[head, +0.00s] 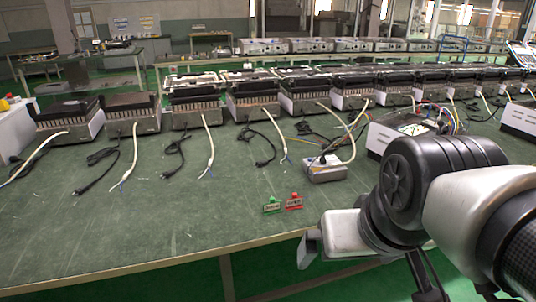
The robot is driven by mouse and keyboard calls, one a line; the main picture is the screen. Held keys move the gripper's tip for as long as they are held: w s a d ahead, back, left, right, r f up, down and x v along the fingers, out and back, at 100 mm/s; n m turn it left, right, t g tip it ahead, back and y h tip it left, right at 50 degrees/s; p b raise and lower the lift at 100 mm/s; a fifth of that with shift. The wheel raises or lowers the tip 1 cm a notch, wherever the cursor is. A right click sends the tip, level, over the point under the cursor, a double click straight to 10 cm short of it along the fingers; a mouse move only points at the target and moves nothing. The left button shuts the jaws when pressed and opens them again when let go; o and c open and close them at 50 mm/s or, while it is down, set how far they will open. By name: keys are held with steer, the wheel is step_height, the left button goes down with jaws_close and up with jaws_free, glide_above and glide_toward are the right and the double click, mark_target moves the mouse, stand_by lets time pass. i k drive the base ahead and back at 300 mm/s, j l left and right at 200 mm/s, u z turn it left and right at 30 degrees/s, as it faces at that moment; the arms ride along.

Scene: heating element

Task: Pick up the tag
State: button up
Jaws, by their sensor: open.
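Two small tags stand close together on the green table (150,235) near its front edge. One is a green tag (272,205) and, just to its right, a red tag (294,202); each has a small knob on top and a label on its face that is too small to read. My gripper (307,247) is below and right of the tags in the picture, by the table's front edge. It is open and apart from both tags. Part of it is hidden behind its own body.
A row of heating units (195,106) with loose cables runs across the table behind the tags. A grey power box (325,168) with a plug sits behind and right of them. An opened unit with wires (412,125) stands farther right. The table left of the tags is clear.

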mark_target(294, 203)
steer(key=i+l, duration=0.1)
steer(key=i, duration=0.45)
steer(key=i+l+u, duration=0.15)
steer(key=i, duration=0.4)
